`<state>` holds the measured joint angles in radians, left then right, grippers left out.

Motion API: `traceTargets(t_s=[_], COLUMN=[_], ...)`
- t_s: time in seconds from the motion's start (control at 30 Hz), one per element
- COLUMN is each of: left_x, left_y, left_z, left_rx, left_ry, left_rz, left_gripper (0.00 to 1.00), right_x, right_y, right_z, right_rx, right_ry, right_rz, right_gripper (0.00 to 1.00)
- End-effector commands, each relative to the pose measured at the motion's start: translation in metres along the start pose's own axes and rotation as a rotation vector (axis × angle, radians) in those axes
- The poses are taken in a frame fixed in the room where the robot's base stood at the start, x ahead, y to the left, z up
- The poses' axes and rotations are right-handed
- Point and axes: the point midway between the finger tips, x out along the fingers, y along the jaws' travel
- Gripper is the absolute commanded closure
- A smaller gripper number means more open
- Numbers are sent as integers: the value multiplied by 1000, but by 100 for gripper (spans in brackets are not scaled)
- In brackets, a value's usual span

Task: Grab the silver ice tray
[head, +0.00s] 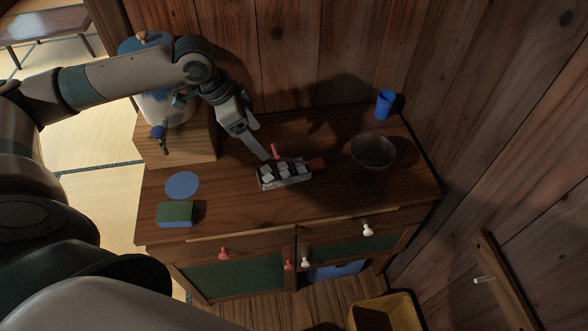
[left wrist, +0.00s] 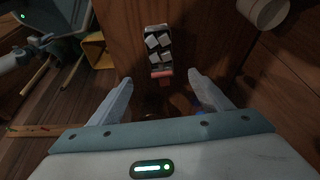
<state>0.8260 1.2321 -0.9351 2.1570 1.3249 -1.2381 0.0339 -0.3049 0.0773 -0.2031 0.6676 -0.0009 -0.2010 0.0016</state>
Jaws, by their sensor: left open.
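The silver ice tray (head: 285,182) lies on the wooden cabinet top, left of the bowl. It holds several pale cubes in dark compartments, with red parts at its back and right side. In the left wrist view the tray (left wrist: 147,48) shows upper middle, with a red end pointing down toward the gap between the fingers. My left gripper (head: 262,144) is open and empty, just behind and left of the tray. In the left wrist view its fingers (left wrist: 160,80) are spread wide, with the tray mostly beyond the tips. My right gripper is not in view.
A grey bowl (head: 373,153) and a blue cup (head: 385,105) stand to the right. A blue disc (head: 182,185) and a green-and-blue sponge (head: 175,214) lie left. A dispenser (head: 168,108) stands on a wooden block (head: 174,150). A wooden wall closes the back; a yellow bin (head: 411,308) stands below.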

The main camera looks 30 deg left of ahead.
Motion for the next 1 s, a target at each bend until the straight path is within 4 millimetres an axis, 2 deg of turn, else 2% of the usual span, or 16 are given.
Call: traceTargets(t_s=[0.27,0.47,0.63,0.83,1.0], left_x=[9,37,67,102,119], left_y=[0,1,1,1,0], left_z=[0,-1,-2,-2,-2], left_rx=[0,0,0,1,1], left_ry=[-1,-2,-1,-1,0], left_rz=[3,4,3,3,0], left_gripper=[28,28,28,28,28], right_x=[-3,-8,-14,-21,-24], right_y=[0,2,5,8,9], right_z=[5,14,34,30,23], right_rx=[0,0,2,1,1], right_ry=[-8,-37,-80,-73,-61], right_rz=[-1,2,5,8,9], right_gripper=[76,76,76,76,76])
